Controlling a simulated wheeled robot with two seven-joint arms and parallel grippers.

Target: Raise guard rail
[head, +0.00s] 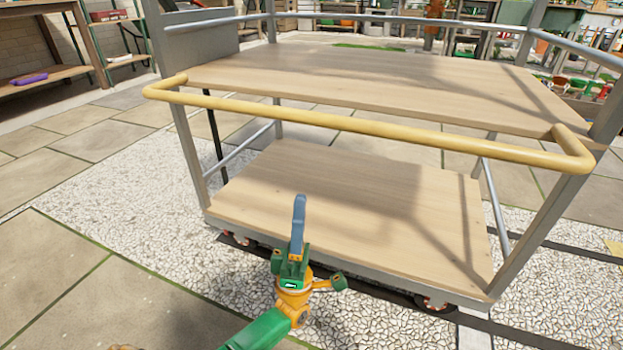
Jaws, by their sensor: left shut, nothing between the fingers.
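The yellow guard rail (370,127) runs across the near side of a wheeled cart, close to the level of its upper wooden shelf (350,85). Its two bent ends meet the cart's grey posts at left and right. My left gripper (299,203) is shut and empty, its blue-grey fingers pointing up. In the picture it is below the rail, in front of the lower shelf (340,200), apart from the rail. My right gripper is not in view.
Grey rails (400,22) edge the cart's far side. A wooden bench (45,75) with a purple item (28,79) stands at far left. Open paving lies left of the cart.

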